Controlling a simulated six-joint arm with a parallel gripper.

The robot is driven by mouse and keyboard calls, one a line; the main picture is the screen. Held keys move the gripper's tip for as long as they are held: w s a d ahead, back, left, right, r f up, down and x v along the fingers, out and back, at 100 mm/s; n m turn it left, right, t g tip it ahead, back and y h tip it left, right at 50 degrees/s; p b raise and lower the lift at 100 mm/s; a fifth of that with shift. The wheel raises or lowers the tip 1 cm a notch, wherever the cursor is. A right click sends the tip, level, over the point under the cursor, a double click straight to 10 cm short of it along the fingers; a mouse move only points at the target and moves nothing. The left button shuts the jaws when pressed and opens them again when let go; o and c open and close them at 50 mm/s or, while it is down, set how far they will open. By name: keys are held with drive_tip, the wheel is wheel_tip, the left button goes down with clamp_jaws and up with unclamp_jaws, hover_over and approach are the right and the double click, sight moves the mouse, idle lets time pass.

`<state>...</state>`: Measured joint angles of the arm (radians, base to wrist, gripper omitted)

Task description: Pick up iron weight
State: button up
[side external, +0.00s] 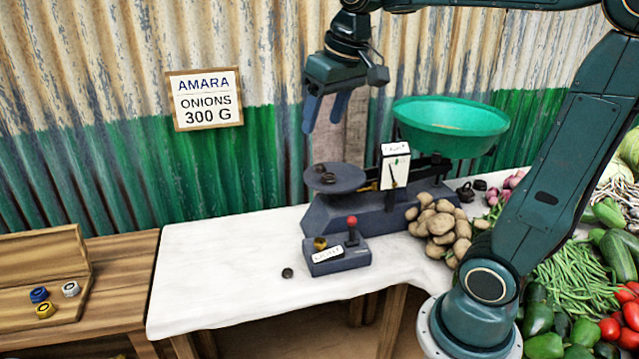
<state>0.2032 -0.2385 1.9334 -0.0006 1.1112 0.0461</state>
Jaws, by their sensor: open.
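My gripper (323,124) is open and empty, pointing down above the balance's flat dark plate. Small dark iron weights (326,175) rest on that plate (347,183), well below my fingertips. The blue-grey balance (350,215) also carries a green bowl (450,122) on its right side. Other dark weights (466,191) stand on the table right of the balance, behind the potatoes. A small dark round piece (287,272) lies alone on the white cloth; I cannot tell whether it is a weight.
A control box (338,257) with a red-knobbed stick stands in front of the balance. Potatoes (440,225) and other vegetables crowd the right. A wooden tray (45,290) with coloured pieces is at left. The white tabletop (220,270) is clear at left. A sign (205,98) reads "AMARA ONIONS 300 G".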

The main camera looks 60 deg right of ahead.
drive_tip(key=w+d+m+g, duration=0.1)
drive_tip(key=w+d+m, duration=0.1)
drive_tip(key=w+d, duration=0.65)
drive_tip(key=m+g, duration=0.3)
drive_tip(key=m, duration=0.1)
hover_over(320, 166)
wheel_tip(320, 166, down, 12)
drive_tip(key=shift+a+y, duration=0.15)
drive_tip(key=shift+y, duration=0.25)
drive_tip(key=shift+w+f, duration=0.1)
drive_tip(key=shift+f, duration=0.1)
drive_tip(key=shift+f, duration=4.15)
drive_tip(key=shift+f, duration=2.6)
